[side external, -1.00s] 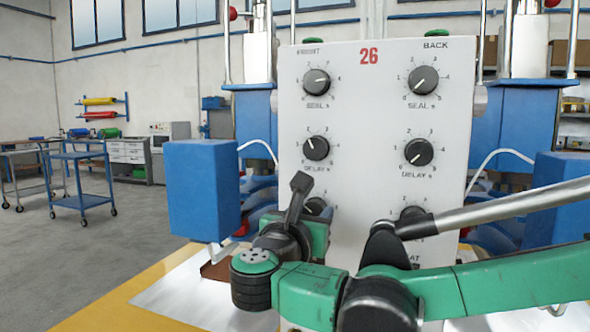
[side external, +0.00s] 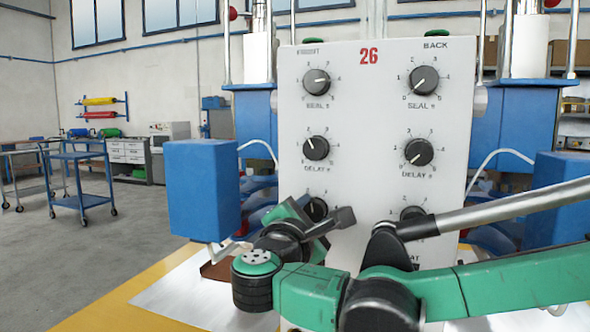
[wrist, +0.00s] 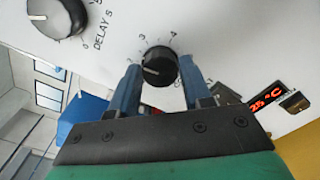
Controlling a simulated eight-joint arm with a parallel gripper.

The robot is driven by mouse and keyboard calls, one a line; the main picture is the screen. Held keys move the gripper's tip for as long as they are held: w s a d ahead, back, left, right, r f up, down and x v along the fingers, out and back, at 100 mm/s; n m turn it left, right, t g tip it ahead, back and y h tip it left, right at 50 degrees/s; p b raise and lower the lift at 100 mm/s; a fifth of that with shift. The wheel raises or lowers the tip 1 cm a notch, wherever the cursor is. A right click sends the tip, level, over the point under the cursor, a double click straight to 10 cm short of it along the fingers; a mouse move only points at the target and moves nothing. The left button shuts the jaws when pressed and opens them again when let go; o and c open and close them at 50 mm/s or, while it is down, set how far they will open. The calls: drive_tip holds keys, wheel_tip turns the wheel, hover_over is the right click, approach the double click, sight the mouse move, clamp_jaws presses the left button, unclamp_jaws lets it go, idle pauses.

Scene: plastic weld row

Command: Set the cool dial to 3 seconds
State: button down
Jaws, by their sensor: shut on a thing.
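The cool dial (wrist: 160,66) is a round black knob on the white panel (wrist: 215,35). In the wrist view it sits between the two blue fingers of my gripper (wrist: 161,78), which is shut on its sides. Its white mark points left in that view, toward the left finger. The digits 3 and 4 show above the knob; the number at the mark is not clear, and the label is partly covered. In the side external view, the cool dial (side external: 315,207) is the lowest visible knob of the left column, partly hidden by my gripper.
The front delay dial (side external: 316,148) and seal dial (side external: 316,82) are above it. The back column has a seal dial (side external: 424,80), a delay dial (side external: 418,152) and a partly hidden lower dial (side external: 412,212). A red-lit temperature display (wrist: 264,97) is close by in the wrist view.

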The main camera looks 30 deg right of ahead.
drive_tip(key=m, duration=0.6)
drive_tip(key=shift+f+m, duration=0.1)
drive_tip(key=shift+m, duration=0.3)
idle(0.4)
drive_tip(key=shift+c, duration=2)
unclamp_jaws()
drive_tip(key=v, duration=0.5)
drive_tip(key=shift+s+a, duration=0.25)
drive_tip(key=shift+s, duration=0.05)
